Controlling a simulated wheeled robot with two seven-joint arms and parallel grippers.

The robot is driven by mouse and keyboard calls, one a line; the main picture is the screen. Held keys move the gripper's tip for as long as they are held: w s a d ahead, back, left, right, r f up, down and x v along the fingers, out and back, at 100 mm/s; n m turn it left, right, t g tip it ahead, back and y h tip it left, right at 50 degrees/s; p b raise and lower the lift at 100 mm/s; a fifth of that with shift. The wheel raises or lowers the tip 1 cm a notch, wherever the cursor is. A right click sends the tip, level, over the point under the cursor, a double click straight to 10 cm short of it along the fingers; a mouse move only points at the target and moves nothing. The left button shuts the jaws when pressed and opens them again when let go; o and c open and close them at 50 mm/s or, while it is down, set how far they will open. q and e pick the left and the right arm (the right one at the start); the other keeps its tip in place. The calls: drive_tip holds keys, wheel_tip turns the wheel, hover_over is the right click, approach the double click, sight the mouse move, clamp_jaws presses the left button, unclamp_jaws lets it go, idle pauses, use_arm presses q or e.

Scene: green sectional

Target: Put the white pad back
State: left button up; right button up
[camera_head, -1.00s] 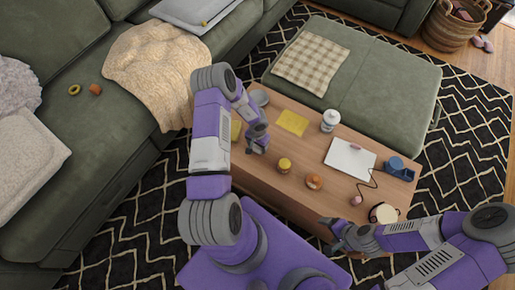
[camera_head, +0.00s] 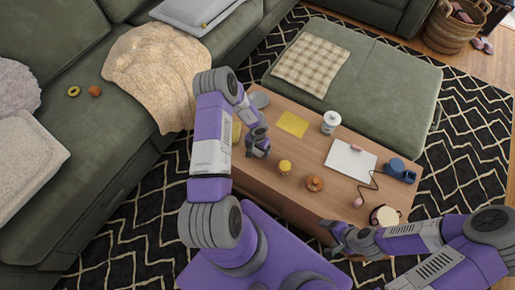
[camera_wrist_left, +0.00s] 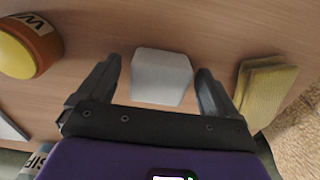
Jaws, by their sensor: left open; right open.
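A small white block-like pad (camera_wrist_left: 161,77) lies on the wooden table in the left wrist view. It sits between the two spread fingers of my left gripper (camera_wrist_left: 158,88), with a visible gap on each side. In the head view my left gripper (camera_head: 258,152) is over the left part of the table, and I cannot make out this pad there. A flat white sheet or pad (camera_head: 350,160) lies on the table's right half with a small pink item on it. My right gripper (camera_head: 338,240) is open and empty by the table's front right edge.
The table (camera_head: 265,183) also holds a yellow-topped jar (camera_head: 285,167), an orange-brown item (camera_head: 315,184), a yellow cloth (camera_head: 292,124), a white canister (camera_head: 330,122), a blue item (camera_head: 397,168) and a white-topped cup (camera_head: 384,215). A yellow folded piece (camera_wrist_left: 264,92) lies beside my left gripper.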

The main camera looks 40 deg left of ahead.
use_arm(q)
wheel_tip(320, 180, up, 12)
drive_tip(key=p, duration=0.6)
drive_tip(key=s+d+h, duration=0.1)
drive_tip(key=s+d, duration=0.3)
drive_tip(key=d, duration=0.4)
drive_tip(key=s+d+r+n+h, duration=0.1)
drive_tip(key=s+d, duration=0.4)
drive_tip(key=d, duration=0.3)
drive_tip(key=s+d+r+h, duration=0.1)
drive_tip(key=s+d+h, duration=0.1)
drive_tip(key=s+d, duration=0.2)
drive_tip(key=d, duration=0.3)
drive_tip(key=shift+s+d, duration=0.2)
drive_tip(key=shift+d, duration=0.2)
